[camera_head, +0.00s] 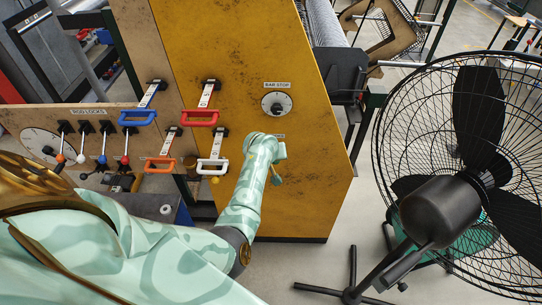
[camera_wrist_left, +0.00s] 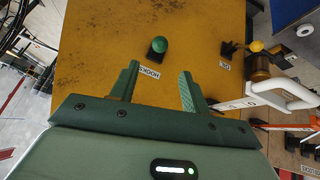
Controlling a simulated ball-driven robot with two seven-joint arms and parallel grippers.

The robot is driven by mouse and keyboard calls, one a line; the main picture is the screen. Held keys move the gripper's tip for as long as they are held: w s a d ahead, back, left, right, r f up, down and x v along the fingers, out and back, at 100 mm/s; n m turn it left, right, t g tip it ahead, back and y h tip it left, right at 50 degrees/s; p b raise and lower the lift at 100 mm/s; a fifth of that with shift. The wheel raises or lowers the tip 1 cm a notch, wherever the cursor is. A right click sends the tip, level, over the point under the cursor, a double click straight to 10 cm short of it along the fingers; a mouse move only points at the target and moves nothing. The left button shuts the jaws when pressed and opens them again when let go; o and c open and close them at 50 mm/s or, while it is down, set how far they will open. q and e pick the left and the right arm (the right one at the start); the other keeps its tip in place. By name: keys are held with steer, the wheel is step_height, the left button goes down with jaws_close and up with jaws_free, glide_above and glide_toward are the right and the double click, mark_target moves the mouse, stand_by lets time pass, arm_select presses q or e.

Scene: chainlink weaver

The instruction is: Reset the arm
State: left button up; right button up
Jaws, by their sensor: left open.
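My left arm (camera_head: 243,200) comes in from the lower left in the head view and reaches up to the front of the yellow panel (camera_head: 300,180). Its fingers are hard to make out there. In the left wrist view my left gripper (camera_wrist_left: 158,75) is open, with its two green fingers apart and nothing between them. A green knob (camera_wrist_left: 160,45) on the panel stands just beyond the fingertips, apparently untouched. An upside-down "HOOKS" label (camera_wrist_left: 149,73) shows between the fingers. My right gripper is not in view.
A red handle (camera_head: 201,118), a white handle (camera_head: 212,165), a blue handle (camera_head: 137,117) and an orange handle (camera_head: 160,164) stick out left of my wrist. A "BAR STOP" dial (camera_head: 276,104) is above it. A black fan (camera_head: 440,210) stands at right.

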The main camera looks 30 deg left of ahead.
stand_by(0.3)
arm_select(q)
steer(key=d+f+m+t+h+b, duration=0.15)
steer(key=d+f+m+b, duration=0.35)
steer(key=f, duration=0.7)
steer(key=s+d+f+m+g+b, duration=0.15)
steer(key=s+f+b, duration=0.35)
steer(key=f, duration=0.5)
steer(key=s+d+f+m+b, duration=0.1)
steer(key=s+d+f+b, duration=0.25)
steer(key=s+f, duration=0.5)
steer(key=s+f+m+g+b, duration=0.2)
steer(key=s+f+b, duration=0.6)
steer(key=s+f, duration=0.7)
steer(key=s+a+f+m+g+b, duration=0.1)
steer(key=s+f+g+b, duration=0.3)
steer(key=s+f+b, duration=0.5)
steer(key=s+f, duration=0.3)
steer(key=s, duration=0.4)
steer(key=s+f+m+h, duration=0.1)
steer(key=s+f, duration=0.3)
steer(key=s, duration=0.3)
steer(key=shift+f+b, duration=0.15)
steer(key=shift+b, duration=0.15)
